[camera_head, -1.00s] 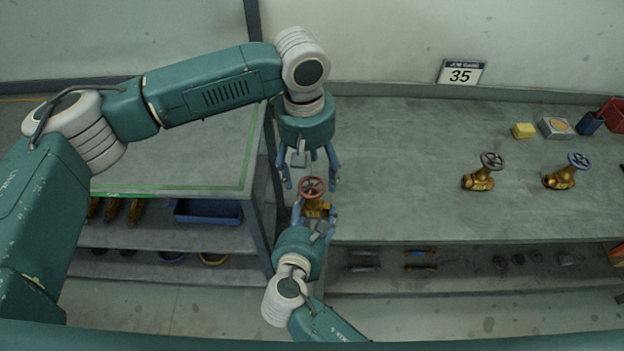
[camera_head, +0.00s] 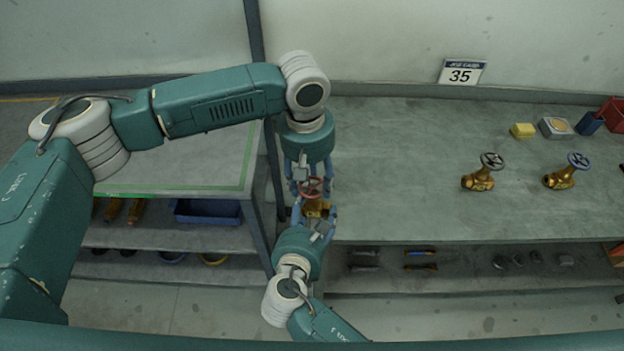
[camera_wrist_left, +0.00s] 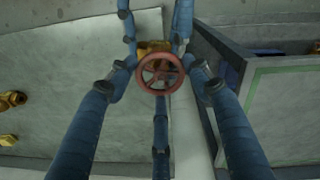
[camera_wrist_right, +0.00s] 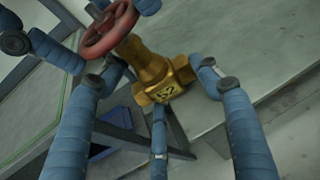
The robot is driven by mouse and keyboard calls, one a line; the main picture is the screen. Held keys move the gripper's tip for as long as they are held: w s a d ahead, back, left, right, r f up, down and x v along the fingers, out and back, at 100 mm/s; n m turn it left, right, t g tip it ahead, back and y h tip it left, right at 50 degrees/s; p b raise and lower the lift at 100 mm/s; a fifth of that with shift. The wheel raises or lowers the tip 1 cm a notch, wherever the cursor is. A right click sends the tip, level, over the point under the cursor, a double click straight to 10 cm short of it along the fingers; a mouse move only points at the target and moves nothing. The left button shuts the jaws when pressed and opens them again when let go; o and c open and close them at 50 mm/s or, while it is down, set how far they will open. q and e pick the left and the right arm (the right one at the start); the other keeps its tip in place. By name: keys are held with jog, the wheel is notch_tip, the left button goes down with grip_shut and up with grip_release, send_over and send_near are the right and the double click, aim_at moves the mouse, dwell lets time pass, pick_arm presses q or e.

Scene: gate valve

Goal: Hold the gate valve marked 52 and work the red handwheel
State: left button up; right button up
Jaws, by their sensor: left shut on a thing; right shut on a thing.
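The brass gate valve (camera_head: 314,208) is held in front of me, over the gap between the two benches. Its body bears the mark 52 in the right wrist view (camera_wrist_right: 165,90). My right gripper (camera_head: 317,213) is shut on the valve body from below in the picture. The red handwheel (camera_head: 314,184) sits on top of the valve and shows from above in the left wrist view (camera_wrist_left: 160,91). My left gripper (camera_head: 310,187) is shut on the handwheel, its fingers at opposite sides of the rim. The fingers partly hide the wheel in the head view.
Two more brass valves stand on the right bench, one with a dark wheel (camera_head: 480,180) and one with a blue wheel (camera_head: 562,178). A yellow block (camera_head: 523,130) and other items lie at the back right. A blue bin (camera_head: 207,211) is on the left shelf.

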pick_arm(q)
jog(key=shift+s+d+m, duration=0.15)
jog(key=shift+s+m, duration=0.1)
jog(key=shift+m, duration=0.05)
jog(key=shift+m, duration=0.5)
jog(key=m, duration=0.5)
jog(key=shift+s+f, duration=0.1)
jog(key=m, duration=0.4)
jog(key=shift+a+m, duration=0.25)
jog(key=shift+m, duration=0.05)
jog(key=shift+a+m, duration=0.15)
jog(key=shift+m, duration=1.25)
jog(key=shift+w+a, duration=0.1)
jog(key=shift+w, duration=0.1)
jog(key=o, duration=1.1)
jog(key=shift+o, duration=0.2)
